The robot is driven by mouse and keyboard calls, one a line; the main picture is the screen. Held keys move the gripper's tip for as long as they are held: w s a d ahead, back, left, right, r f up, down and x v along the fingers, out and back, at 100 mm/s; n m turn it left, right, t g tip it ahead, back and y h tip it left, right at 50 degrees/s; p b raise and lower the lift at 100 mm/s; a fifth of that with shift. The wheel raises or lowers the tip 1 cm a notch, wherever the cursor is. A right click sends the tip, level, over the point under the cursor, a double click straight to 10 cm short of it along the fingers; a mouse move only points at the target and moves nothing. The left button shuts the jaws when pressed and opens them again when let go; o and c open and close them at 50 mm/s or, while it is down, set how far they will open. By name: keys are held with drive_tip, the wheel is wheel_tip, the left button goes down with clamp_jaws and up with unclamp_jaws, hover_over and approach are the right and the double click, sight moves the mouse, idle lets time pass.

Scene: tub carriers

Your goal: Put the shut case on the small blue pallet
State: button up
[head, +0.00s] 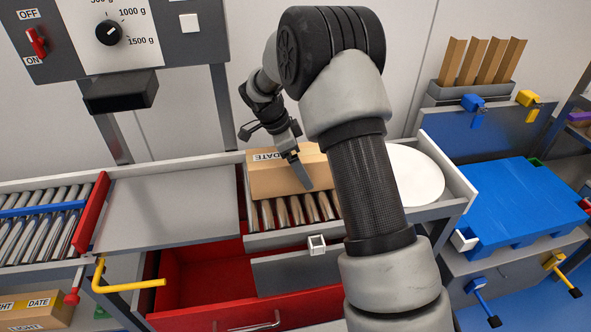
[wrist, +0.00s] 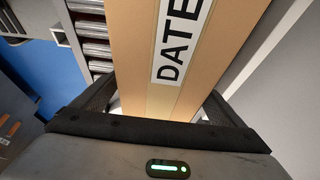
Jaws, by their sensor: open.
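The shut case (head: 272,182) is a brown cardboard box with a white DATE label on top. It lies on the metal rollers behind my arm, which hides its right part. In the wrist view the case (wrist: 142,60) fills the middle, its tape seam and label running between my fingers. My gripper (head: 297,165) is open at the case, and in the wrist view (wrist: 160,105) one finger shows on each side of it. I cannot tell whether the fingers touch it. The small blue pallet (head: 520,200) stands at the right, its top bare.
A white round plate (head: 415,176) lies between the rollers and the pallet. An open red drawer (head: 205,275) is below the rollers. A grey flat surface (head: 170,205) is on the left. Another labelled carton (head: 40,312) sits lower left. Blue and yellow latches (head: 480,105) stand behind the pallet.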

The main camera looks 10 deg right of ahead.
drive_tip(key=c, duration=2)
drive_tip(key=shift+w+r, duration=0.1)
drive_tip(key=shift+c, duration=0.8)
wheel_tip(320, 180, up, 10)
drive_tip(key=shift+r+p, duration=0.1)
drive_tip(key=shift+p, duration=0.6)
drive_tip(key=shift+s+a+r+n+t, duration=0.1)
drive_tip(key=shift+s+r+n+t, duration=0.35)
drive_tip(key=shift+n, duration=0.55)
drive_tip(key=s+r+n+t+y+p, duration=0.2)
drive_tip(key=s+n+p, duration=0.4)
drive_tip(key=n+p, duration=0.1)
drive_tip(key=s+r+n+t+y+p, duration=0.1)
drive_tip(key=s+r+n+y+p, duration=0.1)
drive_tip(key=s+n+p, duration=0.5)
drive_tip(key=shift+s+a+r+n+t+p, duration=0.25)
drive_tip(key=shift+a+n+t+p, duration=0.15)
drive_tip(key=shift+n+p, duration=0.45)
